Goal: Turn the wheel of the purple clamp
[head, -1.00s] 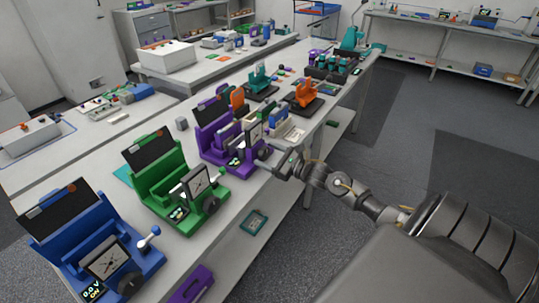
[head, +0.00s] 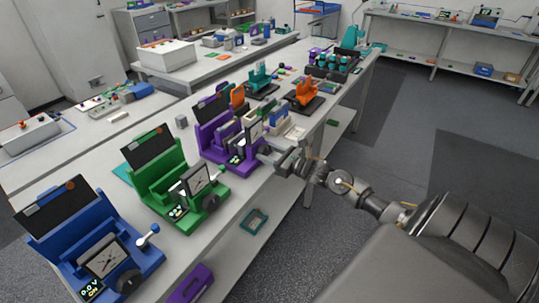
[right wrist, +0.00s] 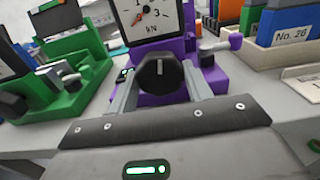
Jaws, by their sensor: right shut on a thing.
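The purple clamp (head: 218,138) stands on the bench between the green clamp and the orange devices. In the right wrist view its purple body (right wrist: 175,52) carries a white dial marked kN (right wrist: 153,18), with a black wheel (right wrist: 160,75) below it. My right gripper (head: 266,150) reaches the clamp's front from the right. In the right wrist view its two fingers (right wrist: 161,88) stand on either side of the black wheel and are shut on it. In the head view the gripper hides the wheel. My left gripper is not in view.
A green clamp (head: 165,180) and a blue clamp (head: 65,262) stand along the bench toward the lower left. A lever with a pale knob (right wrist: 222,44) sticks out right of the wheel. Orange (head: 304,93) and teal (head: 262,80) devices stand farther back.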

